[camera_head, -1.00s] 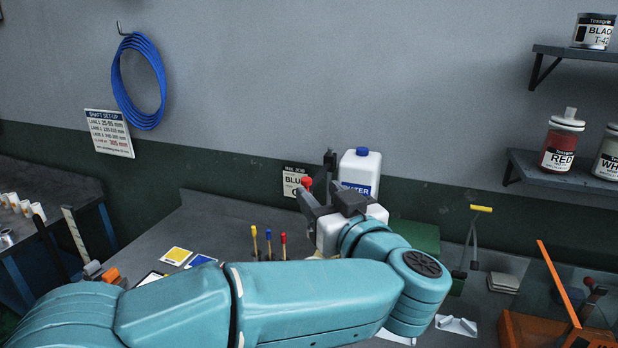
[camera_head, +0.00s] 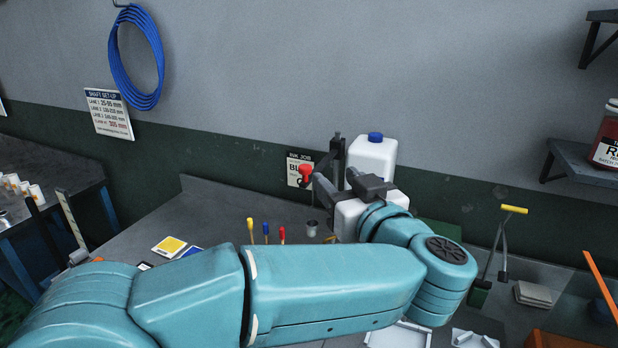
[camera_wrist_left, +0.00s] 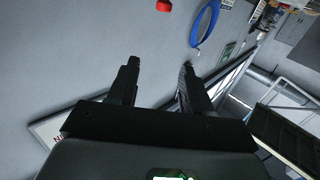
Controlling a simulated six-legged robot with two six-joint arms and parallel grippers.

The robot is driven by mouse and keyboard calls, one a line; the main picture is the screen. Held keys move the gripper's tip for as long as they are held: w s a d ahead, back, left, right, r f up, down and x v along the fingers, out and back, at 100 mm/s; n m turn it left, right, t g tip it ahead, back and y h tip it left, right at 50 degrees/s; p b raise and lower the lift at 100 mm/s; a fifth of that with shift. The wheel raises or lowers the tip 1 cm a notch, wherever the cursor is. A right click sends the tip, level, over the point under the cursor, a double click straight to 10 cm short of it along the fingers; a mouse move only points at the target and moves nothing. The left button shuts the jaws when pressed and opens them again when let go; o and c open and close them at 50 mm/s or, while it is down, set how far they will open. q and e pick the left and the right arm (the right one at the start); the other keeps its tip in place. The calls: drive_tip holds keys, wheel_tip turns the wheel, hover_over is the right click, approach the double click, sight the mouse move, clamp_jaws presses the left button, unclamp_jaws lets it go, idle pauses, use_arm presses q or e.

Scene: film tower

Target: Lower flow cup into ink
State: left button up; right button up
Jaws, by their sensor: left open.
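My left gripper (camera_head: 334,176) is open, with nothing visible between its fingers. In the left wrist view its two dark fingers (camera_wrist_left: 159,66) stand apart. A red knob (camera_head: 305,174) on a dark upright stand (camera_head: 337,155) is just left of the fingertips. A red piece, likely the same knob, shows at the top edge of the left wrist view (camera_wrist_left: 163,5), beyond the fingers. A small grey metal cup (camera_head: 312,228), likely the flow cup, is below the knob. The ink is not clearly visible; my arm hides part of the bench. My right gripper is out of view.
A white jug (camera_head: 372,157) with a blue cap stands behind the gripper. Yellow, blue and red-handled tools (camera_head: 266,232) stand left of the cup. A yellow-handled tool (camera_head: 514,209) is at right. Bench at left (camera_head: 205,220) is partly clear.

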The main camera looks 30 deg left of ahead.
sight(307, 170)
use_arm(q)
wheel_tip(307, 170, down, 4)
drive_tip(key=f+b, duration=0.1)
drive_tip(key=b, duration=0.2)
drive_tip(key=p+x, duration=0.1)
drive_tip(key=x, duration=0.7)
drive_tip(key=p+x, duration=0.1)
drive_tip(key=x, duration=0.7)
drive_tip(key=shift+d+r+p, duration=0.1)
drive_tip(key=shift+r+p, duration=0.1)
drive_tip(key=shift+p, duration=0.2)
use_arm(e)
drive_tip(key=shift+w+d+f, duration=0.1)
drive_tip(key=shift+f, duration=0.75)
use_arm(q)
clamp_jaws()
